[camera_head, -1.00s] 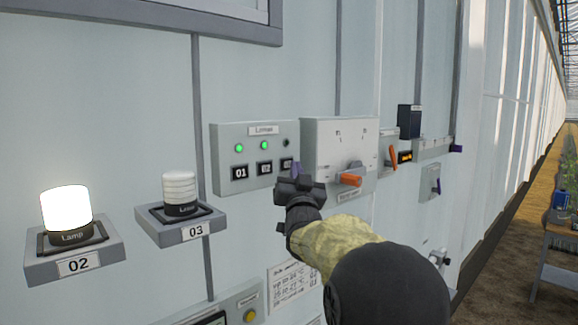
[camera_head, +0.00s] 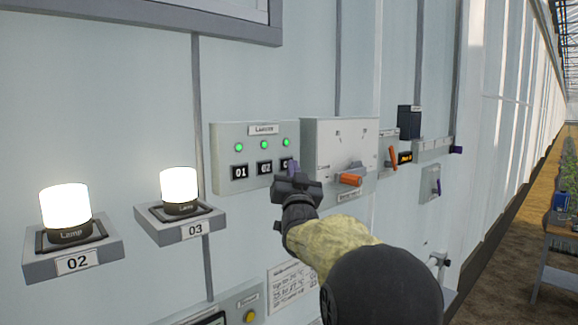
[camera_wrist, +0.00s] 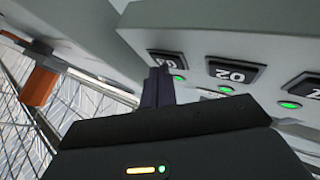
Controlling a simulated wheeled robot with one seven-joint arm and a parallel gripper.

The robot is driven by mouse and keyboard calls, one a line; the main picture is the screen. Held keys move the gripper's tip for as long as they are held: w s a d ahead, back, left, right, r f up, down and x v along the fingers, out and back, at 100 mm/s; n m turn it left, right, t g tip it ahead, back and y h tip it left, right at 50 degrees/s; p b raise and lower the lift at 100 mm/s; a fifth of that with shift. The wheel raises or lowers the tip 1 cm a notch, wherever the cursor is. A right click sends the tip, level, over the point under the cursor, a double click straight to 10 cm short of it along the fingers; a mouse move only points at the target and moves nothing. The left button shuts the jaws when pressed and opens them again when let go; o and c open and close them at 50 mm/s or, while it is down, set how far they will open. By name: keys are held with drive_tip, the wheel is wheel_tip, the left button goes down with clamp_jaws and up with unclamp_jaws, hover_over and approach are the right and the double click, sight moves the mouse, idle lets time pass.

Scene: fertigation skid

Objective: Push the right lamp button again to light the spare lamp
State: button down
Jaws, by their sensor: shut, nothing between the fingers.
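The lamp panel (camera_head: 222,160) on the wall has three buttons in a row, each with a lit green light above it. Button 01 (camera_head: 240,172) and button 02 (camera_head: 265,168) are clear. The right button, 03, is mostly hidden behind my gripper in the head view and shows at the fingertip in the wrist view (camera_wrist: 168,58). My gripper (camera_wrist: 157,84) is shut and empty, its tips at button 03; I cannot tell whether they touch. Lamp 03 (camera_head: 179,190) glows white on its shelf. Lamp 02 (camera_head: 66,208) glows too.
A white box with an orange handle (camera_head: 350,180) stands right beside the panel, close to my gripper. Further right are an orange lever (camera_head: 393,158) and a dark box (camera_head: 409,121). A paper notice (camera_head: 292,286) hangs below. The wall between lamp 03 and the panel is bare.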

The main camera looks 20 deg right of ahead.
drive_tip(key=shift+s+f+b, duration=0.1)
drive_tip(key=shift+s+b, duration=0.05)
drive_tip(key=shift+b, duration=0.2)
drive_tip(key=shift+s+d+b, duration=0.2)
drive_tip(key=shift+s+b, duration=0.1)
drive_tip(key=shift+s, duration=0.05)
drive_tip(key=s+d+b, duration=0.2)
drive_tip(key=s+b, duration=0.2)
drive_tip(key=s, duration=0.1)
drive_tip(key=shift+s, duration=0.35)
idle(0.4)
